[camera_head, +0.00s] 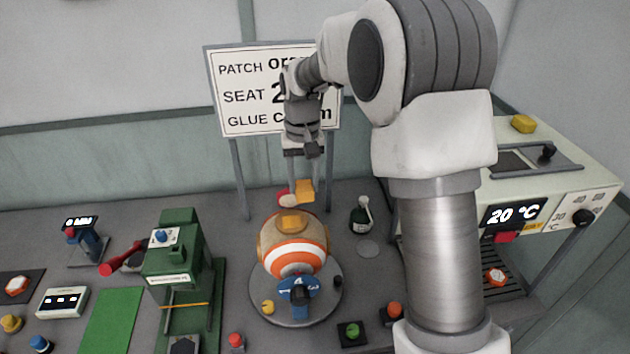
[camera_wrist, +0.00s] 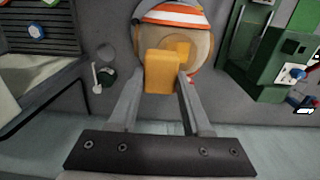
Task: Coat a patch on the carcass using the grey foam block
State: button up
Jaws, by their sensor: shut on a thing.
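The carcass (camera_head: 297,258), a ball with orange and white bands and bare tan parts, sits on a round grey turntable (camera_head: 325,305). An orange-yellow patch (camera_head: 291,222) shows on its top; it also shows in the wrist view (camera_wrist: 185,49). My gripper (camera_head: 296,188) is above the carcass, pointing down. It is shut on an orange-yellow block (camera_wrist: 160,73), which also shows in the head view (camera_head: 305,189). The held block looks apart from the carcass. A small red and pale piece (camera_head: 287,200) shows beside it, unclear what. I cannot make out a grey foam block.
A green press (camera_head: 172,262) stands left. A sign (camera_head: 243,118) stands behind, partly hidden by my arm. An oven-like machine (camera_head: 550,205) with a 20 °C display is at right. Coloured buttons line the front.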

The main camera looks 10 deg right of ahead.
aim_at(302, 220)
jog(key=shift+f, duration=0.1)
jog(key=shift+a+f+b, duration=0.15)
jog(key=shift+f+b, duration=2.5)
jog(key=shift+f, duration=1.25)
jog(key=shift+a+r, duration=0.15)
jog(key=shift+a, duration=0.05)
jog(key=a, duration=0.3)
jog(key=shift+a, duration=0.4)
jog(key=d, duration=0.3)
jog(key=shift+d, duration=0.35)
jog(key=r+p, duration=0.2)
jog(key=r, duration=0.1)
jog(key=r+p, duration=0.1)
jog(key=shift+d+r, duration=0.35)
jog(key=shift+r+p, duration=1.15)
jog(key=shift+r, duration=0.45)
